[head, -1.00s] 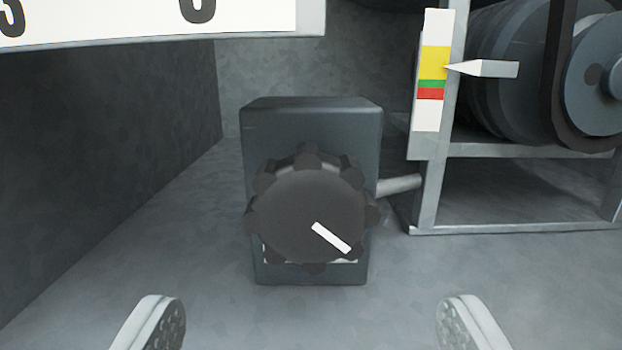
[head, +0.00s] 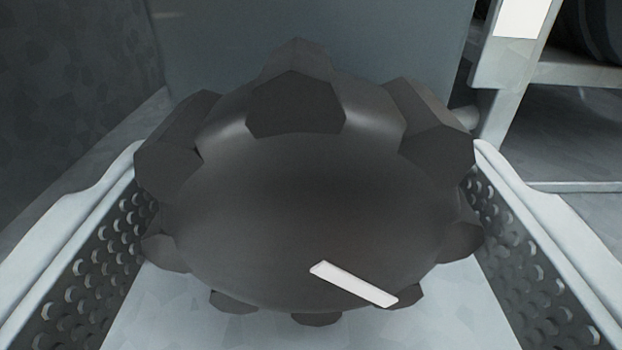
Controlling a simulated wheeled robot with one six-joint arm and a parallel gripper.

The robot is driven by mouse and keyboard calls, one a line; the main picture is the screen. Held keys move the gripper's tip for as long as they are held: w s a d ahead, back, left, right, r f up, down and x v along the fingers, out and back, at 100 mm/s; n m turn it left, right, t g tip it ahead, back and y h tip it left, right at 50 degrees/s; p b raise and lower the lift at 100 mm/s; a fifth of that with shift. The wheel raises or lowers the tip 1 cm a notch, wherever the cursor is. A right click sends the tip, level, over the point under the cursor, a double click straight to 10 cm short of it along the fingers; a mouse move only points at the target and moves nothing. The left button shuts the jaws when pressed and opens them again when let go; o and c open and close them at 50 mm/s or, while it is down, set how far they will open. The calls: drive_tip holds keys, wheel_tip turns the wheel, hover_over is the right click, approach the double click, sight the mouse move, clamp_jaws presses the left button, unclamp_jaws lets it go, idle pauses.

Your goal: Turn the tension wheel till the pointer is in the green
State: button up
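The tension wheel (head: 310,200), a dark knob with lobes around its rim, fills the middle of the head view. Its white mark (head: 353,284) points to the lower right. My gripper (head: 308,148) has one perforated finger on each side of the wheel. The fingers stand wide apart, with the wheel between them. I cannot tell whether the pads touch the lobes. Only the white lower end of the gauge strip (head: 522,16) shows at the upper right. The pointer and the coloured bands are out of view.
The grey housing (head: 390,45) stands behind the wheel. A metal frame (head: 503,98) is at the right, near my right finger. A dark wall (head: 75,90) is at the left. Pale floor (head: 200,315) shows below the wheel.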

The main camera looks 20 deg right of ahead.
drive_tip(key=c, duration=1)
drive_tip(key=shift+m, duration=0.7)
drive_tip(key=o, duration=1)
drive_tip(key=v, duration=1.7)
drive_tip(key=shift+s, duration=0.15)
drive_tip(key=shift+r, duration=0.1)
